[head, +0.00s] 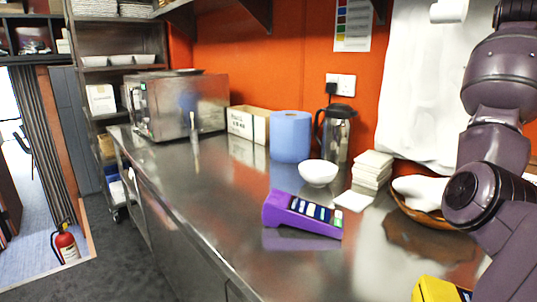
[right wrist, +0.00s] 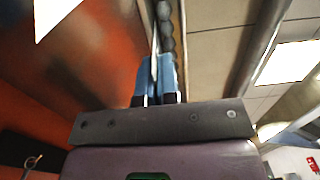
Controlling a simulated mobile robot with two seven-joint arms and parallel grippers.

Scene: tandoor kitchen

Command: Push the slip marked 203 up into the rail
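In the right wrist view my right gripper (right wrist: 157,68) points up, its two blue fingers close together. A thin pale strip (right wrist: 154,45) stands edge-on between them and looks like the slip; no number is readable. A metal rail with a row of grey balls (right wrist: 168,40) runs above and behind the fingertips. I cannot tell whether the strip's top edge touches it. In the head view my right arm rises out of the top right, so the right gripper, the slip and the rail are not seen there. My left gripper is in neither view.
A steel counter (head: 215,190) holds a purple sloped device (head: 300,213), a white bowl (head: 318,172), a blue roll (head: 290,136), a steel jug (head: 337,130), a white stack (head: 372,168) and a basket (head: 425,215). A yellow object (head: 440,290) lies front right. A microwave (head: 175,104) stands farther back.

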